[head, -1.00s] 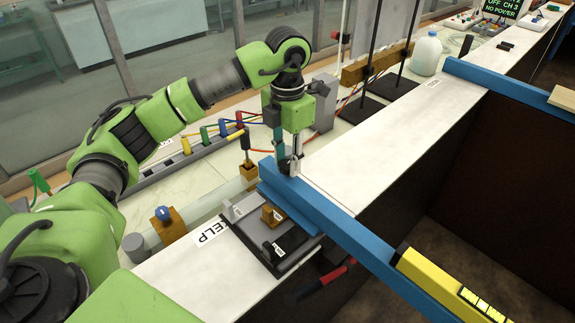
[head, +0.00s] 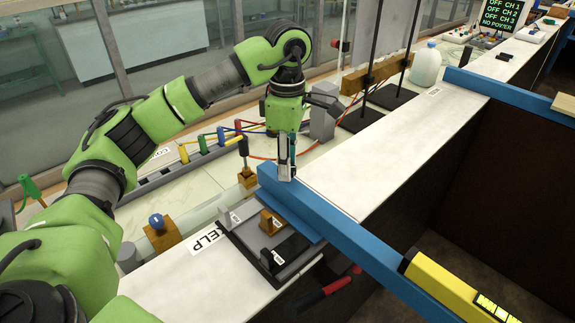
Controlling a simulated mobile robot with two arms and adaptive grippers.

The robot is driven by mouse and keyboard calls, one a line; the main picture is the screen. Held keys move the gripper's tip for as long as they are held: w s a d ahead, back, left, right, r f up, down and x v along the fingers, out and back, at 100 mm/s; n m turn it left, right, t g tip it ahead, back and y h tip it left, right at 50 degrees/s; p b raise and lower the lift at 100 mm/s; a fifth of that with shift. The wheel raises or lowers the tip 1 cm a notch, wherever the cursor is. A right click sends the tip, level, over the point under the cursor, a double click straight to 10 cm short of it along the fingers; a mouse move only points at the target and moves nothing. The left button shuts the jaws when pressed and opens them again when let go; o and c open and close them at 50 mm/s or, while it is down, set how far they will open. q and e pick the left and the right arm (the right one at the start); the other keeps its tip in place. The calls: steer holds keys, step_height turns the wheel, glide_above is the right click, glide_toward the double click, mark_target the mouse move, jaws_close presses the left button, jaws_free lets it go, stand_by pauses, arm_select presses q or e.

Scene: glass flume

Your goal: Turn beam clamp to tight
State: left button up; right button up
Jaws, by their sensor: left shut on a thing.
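The blue beam (head: 352,232) runs diagonally from the white counter edge out over the dark flume opening. My left gripper (head: 286,172) points down at the beam's near-counter end and is shut on a small part there, which I take to be the beam clamp. The fingers hide most of the clamp, so its exact setting cannot be read. My right gripper is not in view.
A grey-black tray (head: 240,237) with small upright tagged pieces sits beside the beam end. A yellow level (head: 455,287) lies along the beam. A red and black handle (head: 326,288) hangs below the counter edge. A white jug (head: 426,64) stands behind.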

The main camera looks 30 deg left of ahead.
arm_select(q)
steer(key=m+b, duration=0.1)
steer(key=m, duration=0.3)
steer(key=shift+m, duration=0.3)
steer(key=m, duration=0.5)
steer(key=shift+r+b, duration=0.1)
steer(key=shift+b, duration=0.2)
steer(key=o, duration=1.1)
steer(key=shift+r, duration=0.1)
step_height(320, 180, up, 12)
stand_by(0.5)
